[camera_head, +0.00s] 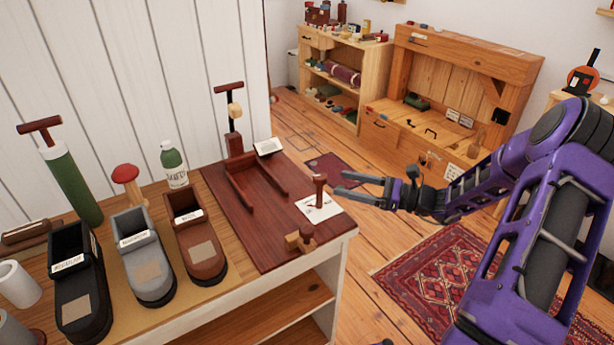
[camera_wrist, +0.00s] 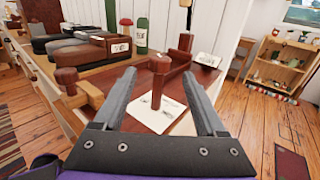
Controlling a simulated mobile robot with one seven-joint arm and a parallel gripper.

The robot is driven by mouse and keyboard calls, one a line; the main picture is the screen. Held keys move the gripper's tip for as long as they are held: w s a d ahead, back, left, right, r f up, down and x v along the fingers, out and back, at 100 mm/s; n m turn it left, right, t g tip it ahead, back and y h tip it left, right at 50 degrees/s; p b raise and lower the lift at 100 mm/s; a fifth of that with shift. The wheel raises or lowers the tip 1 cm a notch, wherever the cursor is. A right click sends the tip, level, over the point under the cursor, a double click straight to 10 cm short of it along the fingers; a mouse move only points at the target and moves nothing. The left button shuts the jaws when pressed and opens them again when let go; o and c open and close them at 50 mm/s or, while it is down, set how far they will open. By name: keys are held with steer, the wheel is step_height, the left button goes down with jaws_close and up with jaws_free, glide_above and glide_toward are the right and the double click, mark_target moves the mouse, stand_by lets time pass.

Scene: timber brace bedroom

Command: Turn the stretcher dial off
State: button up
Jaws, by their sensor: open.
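A dark red-brown wooden dial (camera_head: 320,188) stands upright on a white marked plate (camera_head: 326,212) at the right of a dark wooden board (camera_head: 222,208). It looks like the stretcher dial. My gripper (camera_head: 342,183) is open and empty, just right of the dial with its fingers pointing at it. In the wrist view the dial (camera_wrist: 158,72) shows between the fingertips of my gripper (camera_wrist: 160,78), apart from both. The plate (camera_wrist: 152,118) carries dark marks, too small to read. I cannot tell the dial's setting.
A wooden clamp-like block (camera_head: 299,241) stands at the board's front edge, close to the dial. Labelled shoe-shaped holders (camera_head: 143,270), a green bottle (camera_head: 172,165) and a red-capped mushroom shape (camera_head: 125,175) stand left. The floor holds a red rug (camera_head: 435,275).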

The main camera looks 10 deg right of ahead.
mark_target(319, 179)
steer(key=x, duration=1)
steer(key=shift+w+a+b, duration=0.2)
steer(key=shift+a+b, duration=0.15)
steer(key=shift+b, duration=0.05)
jaws_close()
